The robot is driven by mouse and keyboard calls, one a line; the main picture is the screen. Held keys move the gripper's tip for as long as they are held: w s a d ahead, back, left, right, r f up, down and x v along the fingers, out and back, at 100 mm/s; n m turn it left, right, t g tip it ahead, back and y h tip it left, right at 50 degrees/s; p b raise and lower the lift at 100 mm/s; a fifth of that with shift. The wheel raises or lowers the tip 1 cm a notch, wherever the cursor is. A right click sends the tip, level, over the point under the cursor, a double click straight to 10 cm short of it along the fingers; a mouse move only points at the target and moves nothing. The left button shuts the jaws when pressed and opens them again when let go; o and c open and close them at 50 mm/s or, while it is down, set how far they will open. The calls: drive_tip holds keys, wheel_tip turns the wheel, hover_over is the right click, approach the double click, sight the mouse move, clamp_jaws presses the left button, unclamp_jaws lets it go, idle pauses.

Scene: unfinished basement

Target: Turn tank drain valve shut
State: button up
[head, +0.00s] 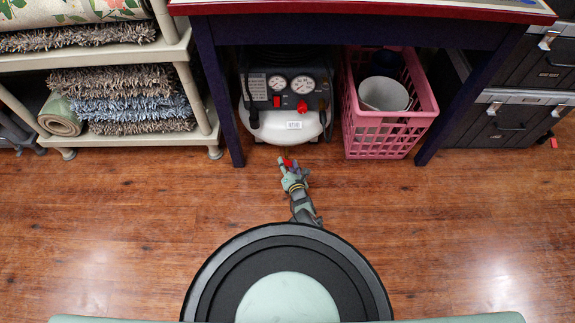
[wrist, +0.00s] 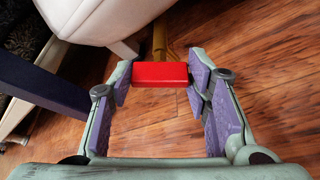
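A compressor with a white tank (head: 262,124) stands under the workbench in the head view; the tank also fills the top left of the wrist view (wrist: 100,14). A small red valve handle (wrist: 160,74) sits at the end of a brass stem (wrist: 159,42) below the tank. In the head view the red handle (head: 287,162) shows low in front of the tank. My gripper (wrist: 159,78) is open, with purple-padded fingers on either side of the red handle. The handle lies between the fingertips with narrow gaps; contact is not clear. In the head view my gripper (head: 288,168) reaches the handle.
A dark table leg (head: 220,105) stands left of the compressor, and it shows close by in the wrist view (wrist: 40,85). A pink crate (head: 380,137) stands to the right. A shelf of rugs (head: 185,62) is at left. The wooden floor in front is clear.

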drive_tip(key=c, duration=0.6)
drive_tip(key=shift+a+r+n+g+h+p, duration=0.15)
drive_tip(key=shift+n+g+h+p, duration=0.15)
drive_tip(key=shift+n+h+p, duration=0.7)
drive_tip(key=shift+n+h, duration=0.7)
drive_tip(key=shift+n, duration=0.8)
drive_tip(key=o, duration=1.1)
drive_tip(key=shift+o, duration=0.2)
